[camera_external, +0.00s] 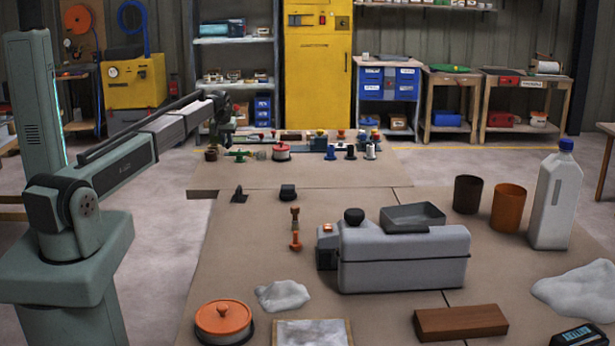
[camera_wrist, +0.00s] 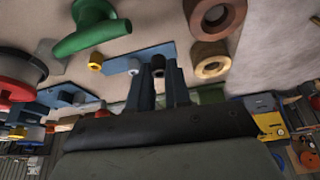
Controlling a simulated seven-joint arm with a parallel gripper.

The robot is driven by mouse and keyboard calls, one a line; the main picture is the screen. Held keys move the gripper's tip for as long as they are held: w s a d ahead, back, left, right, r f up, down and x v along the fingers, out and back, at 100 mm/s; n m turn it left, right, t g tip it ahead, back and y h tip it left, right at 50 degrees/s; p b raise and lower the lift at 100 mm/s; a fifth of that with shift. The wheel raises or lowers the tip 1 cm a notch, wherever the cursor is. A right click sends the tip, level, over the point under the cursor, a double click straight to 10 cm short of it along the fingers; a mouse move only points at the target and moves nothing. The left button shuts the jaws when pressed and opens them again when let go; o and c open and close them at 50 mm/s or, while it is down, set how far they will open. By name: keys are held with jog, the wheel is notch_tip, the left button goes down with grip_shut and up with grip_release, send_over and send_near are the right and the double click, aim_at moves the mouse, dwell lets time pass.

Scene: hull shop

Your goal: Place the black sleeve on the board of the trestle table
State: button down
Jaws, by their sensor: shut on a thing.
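My gripper (camera_wrist: 162,73) shows from behind in the wrist view, its two dark fingers close together. Between the fingertips is a small dark round piece, the black sleeve (camera_wrist: 158,63), mostly hidden by the fingers. A blue plate (camera_wrist: 128,65) with small nuts lies beyond the fingertips. In the external view my gripper (camera_external: 223,132) is at the far left part of the brown table board (camera_external: 330,177), above or close to the small parts there; the sleeve cannot be made out there. I cannot tell whether the sleeve touches anything beneath it.
Nearer are a grey tank (camera_external: 405,262), a white jug (camera_external: 556,200), an orange-lidded pot (camera_external: 223,320) and a wooden block (camera_external: 460,322). The board's middle has bare stretches.

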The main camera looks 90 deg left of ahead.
aim_at(227, 147)
jog(key=shift+f, duration=1.7)
jog(key=shift+f, duration=0.1)
jog(key=c, duration=1.1)
grip_release()
jog(key=v, duration=1.2)
